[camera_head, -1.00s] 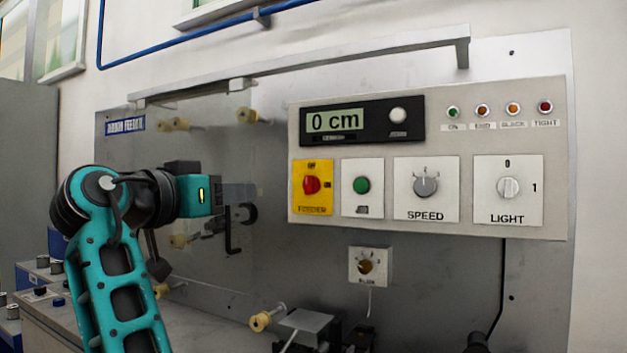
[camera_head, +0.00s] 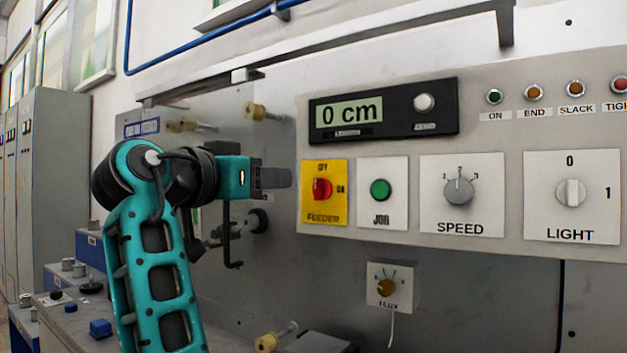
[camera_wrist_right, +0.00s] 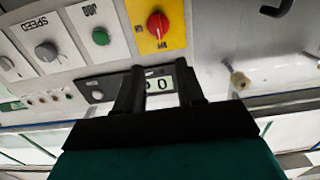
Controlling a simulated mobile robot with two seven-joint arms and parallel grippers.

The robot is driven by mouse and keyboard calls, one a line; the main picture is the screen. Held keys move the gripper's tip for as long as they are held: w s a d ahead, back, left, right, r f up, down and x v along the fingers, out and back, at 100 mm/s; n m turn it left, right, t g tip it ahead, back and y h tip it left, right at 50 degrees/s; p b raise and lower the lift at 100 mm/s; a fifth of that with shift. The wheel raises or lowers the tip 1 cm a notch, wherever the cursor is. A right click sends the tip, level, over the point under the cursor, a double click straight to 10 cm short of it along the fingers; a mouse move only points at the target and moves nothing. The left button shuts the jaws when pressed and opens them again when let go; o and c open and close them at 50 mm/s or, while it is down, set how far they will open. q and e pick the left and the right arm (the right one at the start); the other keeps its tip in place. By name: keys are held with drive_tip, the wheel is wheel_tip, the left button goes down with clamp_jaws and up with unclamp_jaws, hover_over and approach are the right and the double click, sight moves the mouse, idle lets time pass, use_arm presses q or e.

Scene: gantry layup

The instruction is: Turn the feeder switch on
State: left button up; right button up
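The feeder switch (camera_head: 322,189) is a red knob on a yellow plate marked OFF at the top and ON at the right. My right gripper (camera_head: 286,178) is just left of the yellow plate in the head view, apart from the knob. In the right wrist view, the two dark fingers of the right gripper (camera_wrist_right: 158,82) stand apart with nothing between them, and the red feeder switch (camera_wrist_right: 158,25) shows beyond their tips. My left gripper is in neither view.
Beside the switch are a green JOG button (camera_head: 380,190), a SPEED knob (camera_head: 459,191) and a LIGHT knob (camera_head: 570,193). A display (camera_head: 349,111) above reads 0 cm. A FLUX knob box (camera_head: 391,287) is below. Cream rollers (camera_head: 262,111) stick out at the left.

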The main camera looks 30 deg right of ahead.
sight(316, 179)
drive_tip(key=x, duration=1.1)
drive_tip(key=shift+w+d, duration=0.1)
drive_tip(key=shift+d, duration=0.25)
clamp_jaws()
